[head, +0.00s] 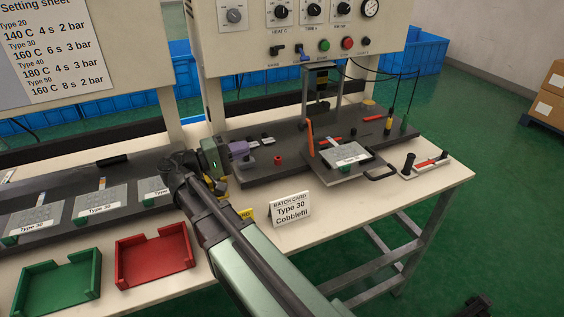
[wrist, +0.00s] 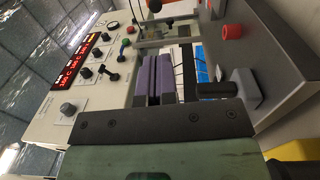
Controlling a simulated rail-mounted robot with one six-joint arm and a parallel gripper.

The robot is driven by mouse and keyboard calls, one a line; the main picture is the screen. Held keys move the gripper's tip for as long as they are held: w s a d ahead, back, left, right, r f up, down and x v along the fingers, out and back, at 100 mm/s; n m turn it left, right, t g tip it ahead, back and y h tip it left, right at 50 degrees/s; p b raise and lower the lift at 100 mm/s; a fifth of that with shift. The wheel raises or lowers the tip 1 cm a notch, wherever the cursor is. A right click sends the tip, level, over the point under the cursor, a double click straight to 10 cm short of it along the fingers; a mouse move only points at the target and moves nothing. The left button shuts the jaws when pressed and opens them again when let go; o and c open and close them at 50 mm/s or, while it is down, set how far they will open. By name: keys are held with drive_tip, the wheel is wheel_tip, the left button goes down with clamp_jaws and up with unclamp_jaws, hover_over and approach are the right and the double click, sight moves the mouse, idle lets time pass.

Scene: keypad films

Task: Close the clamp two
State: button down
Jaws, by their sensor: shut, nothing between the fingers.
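Several small clamps sit on the dark press base (head: 245,178). In the head view, one has a red cap (head: 277,160), and a red handle (head: 331,140) lies behind the press plate. I cannot tell which is clamp two. In the wrist view, a red knob (wrist: 232,31) and a black-ended lever (wrist: 216,91) are close to my gripper. My gripper (head: 240,149) has purple fingers, which also show in the wrist view (wrist: 153,80). It is shut and empty above the left end of the base, apart from the red cap.
An orange upright lever (head: 309,138) stands beside the press plate (head: 344,154). A batch card (head: 290,209) reading Type 30 stands at the table front. Red (head: 153,255) and green (head: 58,282) trays lie left. The control panel (head: 300,40) rises behind.

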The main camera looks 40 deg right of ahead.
drive_tip(key=p, duration=0.2)
approach(299, 128)
drive_tip(key=x, duration=0.7)
drive_tip(key=shift+d, duration=0.3)
